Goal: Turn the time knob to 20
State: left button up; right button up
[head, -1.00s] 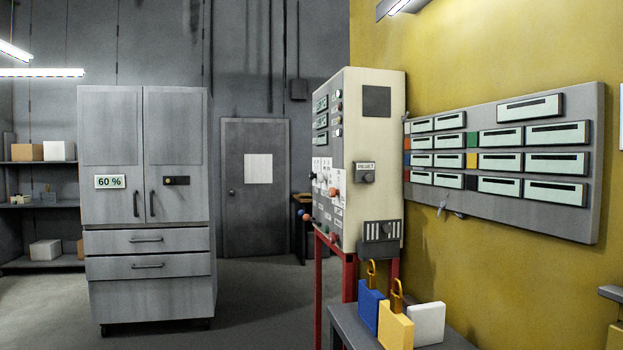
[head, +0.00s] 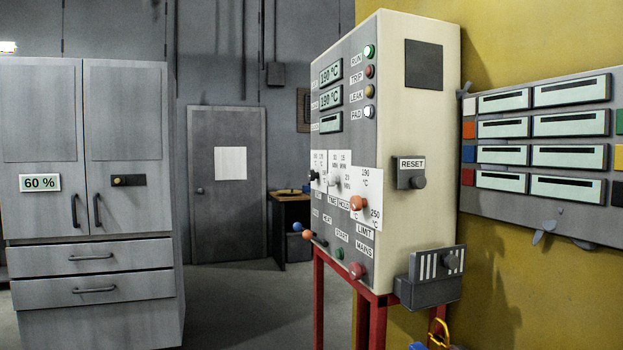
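The oven control panel (head: 340,150) faces left on a cream cabinet and is seen at a steep angle. The time knob (head: 334,180) is a small pale knob on a white dial plate, above a label that seems to read TIME. Its scale numbers are too small to read surely, and I cannot tell where it points. A dark knob (head: 314,176) is to its left, and an orange knob (head: 358,203) on a plate marked 190 and 250 °C is to its right. Neither of my grippers is in view.
The cabinet stands on a red frame (head: 377,322). A RESET box (head: 411,172) and a grey slotted box (head: 428,281) stick out from its side. A grey cupboard (head: 95,290) stands at left. Open floor (head: 235,300) lies between cupboard and panel.

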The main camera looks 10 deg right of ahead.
aim_at(332, 180)
jog(key=i+j+z, duration=0.1)
jog(key=i, duration=0.35)
jog(key=i+j+z, duration=0.1)
jog(key=i+j, duration=0.25)
jog(key=i+j+z, duration=0.1)
jog(key=i+j, duration=0.15)
jog(key=i, duration=0.25)
